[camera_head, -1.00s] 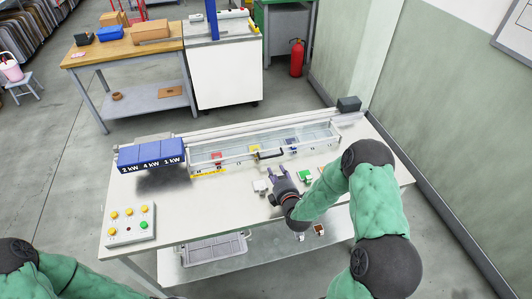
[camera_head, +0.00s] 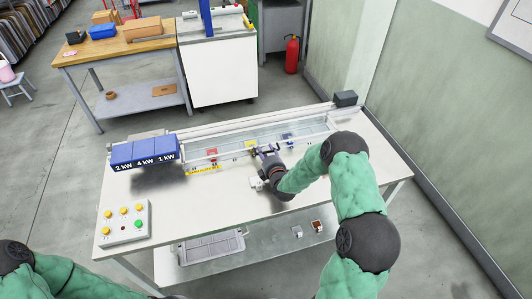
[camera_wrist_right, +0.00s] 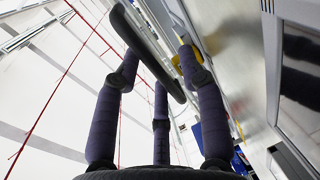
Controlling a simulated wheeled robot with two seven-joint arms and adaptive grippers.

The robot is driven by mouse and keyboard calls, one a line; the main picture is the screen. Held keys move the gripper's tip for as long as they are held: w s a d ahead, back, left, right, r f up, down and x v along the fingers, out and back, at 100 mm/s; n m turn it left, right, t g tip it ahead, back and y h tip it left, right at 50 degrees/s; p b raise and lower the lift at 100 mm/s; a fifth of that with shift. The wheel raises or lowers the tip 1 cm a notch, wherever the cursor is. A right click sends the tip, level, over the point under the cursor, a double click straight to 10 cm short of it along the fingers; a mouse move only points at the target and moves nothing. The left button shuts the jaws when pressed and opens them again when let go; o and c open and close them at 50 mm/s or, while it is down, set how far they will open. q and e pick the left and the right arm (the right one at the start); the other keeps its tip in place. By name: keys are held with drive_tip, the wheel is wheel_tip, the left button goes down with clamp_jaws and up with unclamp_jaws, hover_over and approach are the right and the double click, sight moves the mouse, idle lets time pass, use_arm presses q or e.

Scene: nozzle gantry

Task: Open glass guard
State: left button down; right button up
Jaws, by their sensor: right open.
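The glass guard (camera_head: 226,156) is a long clear box along the back of the work table, and it looks closed. My right gripper (camera_head: 267,151) is at the front of it, over the place of its handle, which the gripper hides in the head view. In the right wrist view the dark handle bar (camera_wrist_right: 150,52) runs slantwise between the spread fingertips of the open right gripper (camera_wrist_right: 160,62). I cannot tell whether the fingers touch it. My left arm shows at the bottom left of the head view, its gripper out of frame.
Blue blocks marked 2, 4 and 1 kW (camera_head: 145,152) stand left of the guard. A button panel (camera_head: 123,224) lies at the table's front left. The table's front middle is clear.

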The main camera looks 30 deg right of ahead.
drive_tip(key=shift+w, duration=0.1)
clamp_jaws()
